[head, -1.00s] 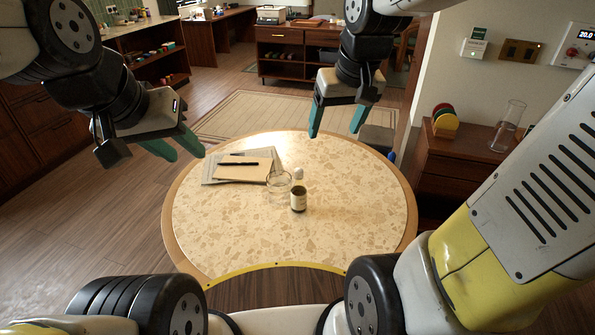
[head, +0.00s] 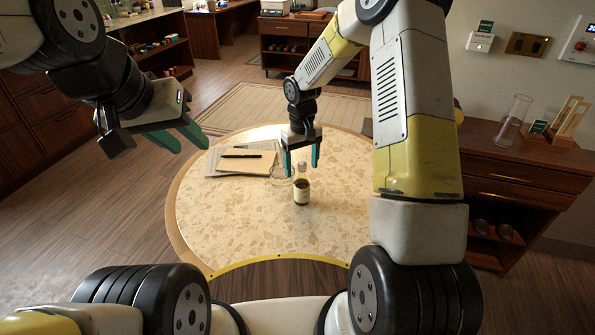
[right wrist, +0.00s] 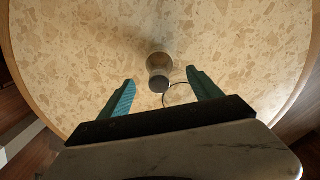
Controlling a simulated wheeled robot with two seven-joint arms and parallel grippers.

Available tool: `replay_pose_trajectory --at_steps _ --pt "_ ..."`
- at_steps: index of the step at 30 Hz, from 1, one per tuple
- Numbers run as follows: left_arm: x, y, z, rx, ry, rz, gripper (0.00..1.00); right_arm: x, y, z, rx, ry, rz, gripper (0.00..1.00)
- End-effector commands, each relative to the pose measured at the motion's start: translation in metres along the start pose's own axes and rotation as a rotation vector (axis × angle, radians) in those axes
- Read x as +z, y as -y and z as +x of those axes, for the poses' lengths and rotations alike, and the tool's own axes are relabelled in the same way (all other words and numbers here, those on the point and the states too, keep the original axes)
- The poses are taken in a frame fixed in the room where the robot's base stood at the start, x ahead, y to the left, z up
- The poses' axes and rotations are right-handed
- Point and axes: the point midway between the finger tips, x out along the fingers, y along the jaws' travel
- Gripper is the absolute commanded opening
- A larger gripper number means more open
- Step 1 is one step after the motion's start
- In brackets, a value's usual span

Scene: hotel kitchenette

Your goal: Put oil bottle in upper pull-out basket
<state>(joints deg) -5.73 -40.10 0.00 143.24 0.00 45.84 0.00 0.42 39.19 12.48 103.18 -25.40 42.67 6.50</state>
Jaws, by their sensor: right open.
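The oil bottle (head: 301,193), dark with a pale label, stands upright on the round speckled table (head: 235,225). In the right wrist view the bottle (right wrist: 159,64) shows from above, between the lines of the two fingers. My right gripper (head: 301,168) is open, pointing down, with its teal fingers at or just behind the bottle's top; contact cannot be told. It is empty in the right wrist view (right wrist: 160,80). My left gripper (head: 190,142) is held left of the table, away from the bottle, with its fingers apart and nothing between them. I cannot make out a pull-out basket.
A clear round glass vessel (head: 279,175) stands just left of the bottle, close to my right gripper. Papers with a black pen (head: 240,156) lie at the table's back left. A wooden cabinet (head: 525,166) at right carries a tall glass (head: 514,120) and a wooden rack (head: 569,119).

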Motion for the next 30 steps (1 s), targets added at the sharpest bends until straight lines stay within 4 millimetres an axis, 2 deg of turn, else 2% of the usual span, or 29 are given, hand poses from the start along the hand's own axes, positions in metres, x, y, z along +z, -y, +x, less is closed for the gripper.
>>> replay_pose_trajectory --at_steps 13,22,23,30 --pt "0.000 0.000 0.000 0.000 0.000 0.000 0.36 0.006 0.001 0.059 -0.001 0.003 0.001 0.73" --pt "0.000 0.000 0.000 0.000 0.000 0.000 0.36 0.005 0.000 0.064 0.000 0.000 0.001 0.73" --pt "0.000 0.000 0.000 0.000 0.000 0.000 0.36 0.005 0.000 0.064 0.000 0.000 0.001 0.70" --pt "0.000 0.000 0.000 0.000 0.000 0.000 0.36 0.006 0.000 0.064 0.000 0.001 0.001 0.22"
